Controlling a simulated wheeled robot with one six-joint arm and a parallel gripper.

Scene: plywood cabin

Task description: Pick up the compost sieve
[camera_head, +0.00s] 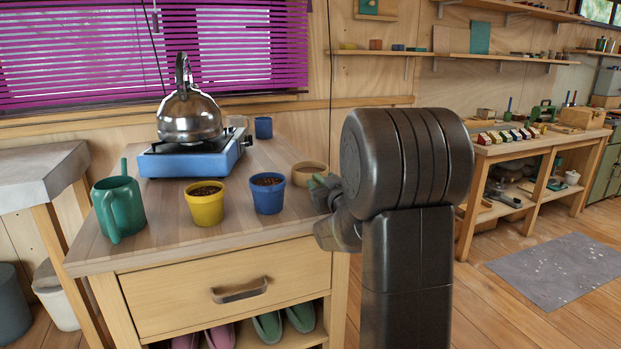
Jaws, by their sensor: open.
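A round, shallow, light-wood-rimmed thing, which looks like the compost sieve (309,168), sits on the wooden cabinet top (150,250) near its right edge. Its right side is close to my arm, and its inside is hard to make out. My gripper (322,188) is open at the cabinet's right edge, just in front of the sieve. The arm hides part of the gripper, and a small green patch shows by its fingers. I cannot tell whether the fingers touch the rim.
A blue pot (267,194) and a yellow pot (205,205), both soil-filled, stand left of the sieve. A green watering can (119,208) is at far left. A steel kettle (189,116) sits on a blue stove (190,160) behind. A blue mug (263,128) stands at the back.

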